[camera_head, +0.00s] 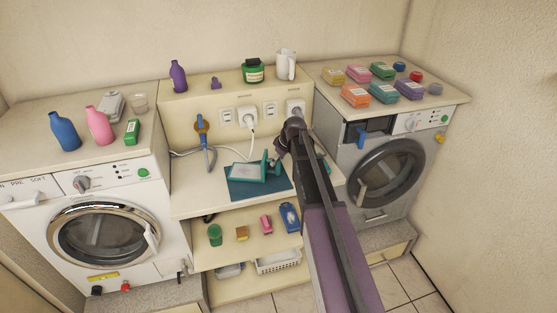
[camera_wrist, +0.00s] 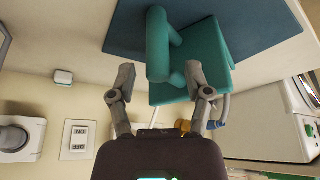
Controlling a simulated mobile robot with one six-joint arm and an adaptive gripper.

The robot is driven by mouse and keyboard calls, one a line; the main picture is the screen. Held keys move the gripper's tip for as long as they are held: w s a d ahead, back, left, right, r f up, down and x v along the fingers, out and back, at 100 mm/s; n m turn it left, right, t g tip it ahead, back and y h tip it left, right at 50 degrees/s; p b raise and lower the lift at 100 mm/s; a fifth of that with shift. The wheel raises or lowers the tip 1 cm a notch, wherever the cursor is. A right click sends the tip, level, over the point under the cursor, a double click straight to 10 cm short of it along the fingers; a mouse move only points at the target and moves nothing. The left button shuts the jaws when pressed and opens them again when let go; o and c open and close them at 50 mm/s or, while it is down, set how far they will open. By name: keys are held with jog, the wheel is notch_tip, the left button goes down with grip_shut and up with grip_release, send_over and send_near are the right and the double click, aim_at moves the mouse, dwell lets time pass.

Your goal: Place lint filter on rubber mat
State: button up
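The teal lint filter (camera_head: 248,173), a flat frame with an upright grip, is at the rear part of the dark blue rubber mat (camera_head: 240,193) on the middle counter. The frames do not settle whether all of it rests on the mat. In the wrist view the filter (camera_wrist: 205,50) overlaps the edge of the mat (camera_wrist: 255,22). My gripper (camera_head: 279,153) is just behind the filter, partly hidden by my arm in the head view. In the wrist view its fingers (camera_wrist: 158,82) are spread apart, with the end of the grip between them and visible gaps on both sides.
A white washer (camera_head: 105,235) stands left and a grey one (camera_head: 380,180) right. Bottles stand on the left top, several colored boxes on the right top. Small items fill the shelf below.

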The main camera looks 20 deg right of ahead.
jog(key=shift+r, duration=0.15)
jog(key=p+v, duration=1.1)
jog(key=v, duration=0.1)
dwell(0.6)
dwell(0.7)
jog(key=s+a+m+g+h, duration=0.1)
jog(key=s+a, duration=0.4)
jog(key=s, duration=0.6)
jog(key=s+a+f+m+g+h, duration=0.1)
jog(key=s+a+m, duration=0.4)
jog(key=s, duration=0.7)
jog(key=shift+a+f+m+g+h, duration=0.3)
jog(key=shift+a+m+g, duration=0.1)
jog(key=shift+g, duration=0.5)
